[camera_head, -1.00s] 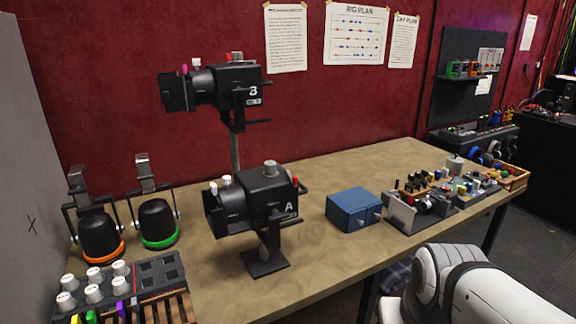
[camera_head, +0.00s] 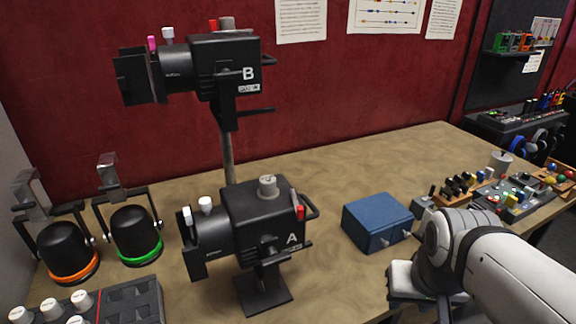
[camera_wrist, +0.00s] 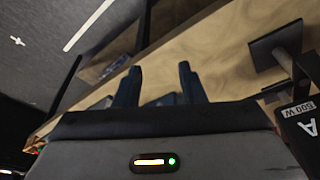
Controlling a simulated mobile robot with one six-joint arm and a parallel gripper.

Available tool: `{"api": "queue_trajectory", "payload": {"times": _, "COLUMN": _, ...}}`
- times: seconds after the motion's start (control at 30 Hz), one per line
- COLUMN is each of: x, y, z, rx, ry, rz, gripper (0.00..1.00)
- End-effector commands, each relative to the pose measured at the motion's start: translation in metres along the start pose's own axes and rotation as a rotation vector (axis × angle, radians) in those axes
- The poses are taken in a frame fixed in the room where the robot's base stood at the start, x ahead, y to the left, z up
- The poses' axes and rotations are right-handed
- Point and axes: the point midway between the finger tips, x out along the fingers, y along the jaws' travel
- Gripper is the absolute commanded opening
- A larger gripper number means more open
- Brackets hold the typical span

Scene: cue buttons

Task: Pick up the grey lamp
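No object is clearly marked as the grey lamp. Small grey cylinders show in the head view: one on top of black spotlight A (camera_head: 267,186), one on top of black spotlight B (camera_head: 226,24), and one at the right (camera_head: 501,162). I cannot tell which, if any, is the lamp. My gripper (camera_wrist: 159,76) is open in the wrist view, with two dark fingers apart and nothing seen between them. It is near the table edge, with spotlight A's base at the upper right. In the head view the fingers cannot be made out.
A blue box (camera_head: 377,222) stands right of spotlight A on the wooden table (camera_head: 330,165). Two black lamps with an orange ring (camera_head: 68,252) and a green ring (camera_head: 135,235) stand at the left. A rack with white knobs (camera_head: 100,305) is at front left. Small coloured parts crowd the right.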

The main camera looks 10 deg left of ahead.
Motion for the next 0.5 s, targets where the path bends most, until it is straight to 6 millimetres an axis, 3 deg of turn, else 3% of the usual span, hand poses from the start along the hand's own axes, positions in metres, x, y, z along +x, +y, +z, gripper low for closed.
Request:
{"api": "queue_trajectory", "payload": {"times": 0.17, "x": -0.010, "y": -0.008, "z": -0.012, "rx": 0.000, "ry": -0.003, "rz": 0.002, "gripper": 0.51}}
{"api": "queue_trajectory", "payload": {"times": 0.27, "x": -0.029, "y": -0.017, "z": -0.037, "rx": -0.006, "ry": -0.006, "rz": 0.006, "gripper": 0.54}}
{"api": "queue_trajectory", "payload": {"times": 0.37, "x": -0.057, "y": -0.048, "z": -0.072, "rx": 0.013, "ry": -0.006, "rz": 0.022, "gripper": 0.54}}
{"api": "queue_trajectory", "payload": {"times": 0.5, "x": -0.098, "y": -0.112, "z": -0.117, "rx": 0.059, "ry": 0.019, "rz": 0.051, "gripper": 0.54}}
